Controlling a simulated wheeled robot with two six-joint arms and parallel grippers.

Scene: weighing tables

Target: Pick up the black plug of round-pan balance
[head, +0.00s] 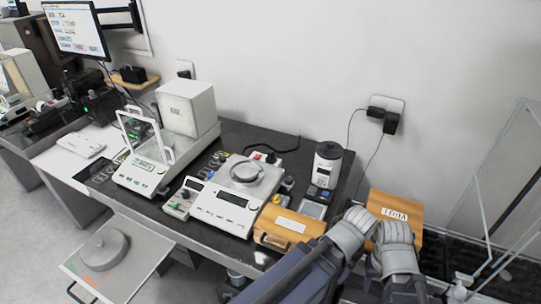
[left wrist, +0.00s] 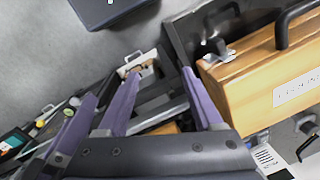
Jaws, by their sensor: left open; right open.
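The round-pan balance (head: 228,205) stands on the dark bench in the head view, with a round grey weight or cover on its pan. A small black plug (head: 271,157) seems to sit just behind it by a white strip, with a black cable; which device it belongs to I cannot tell. My right gripper (head: 394,236) is in front of the right wooden box, well right of the balance; its fingertips are hard to make out. In the left wrist view my left gripper (left wrist: 160,76) has its purple fingers spread and empty, beside a wooden box (left wrist: 245,85).
Two black adapters (head: 384,118) hang at the wall socket. A white jar device (head: 328,165) stands right of the balance. Wooden boxes (head: 272,236) (head: 408,205) lie near my arms. A boxed balance (head: 160,165) stands left. A glass frame (head: 500,200) is at right.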

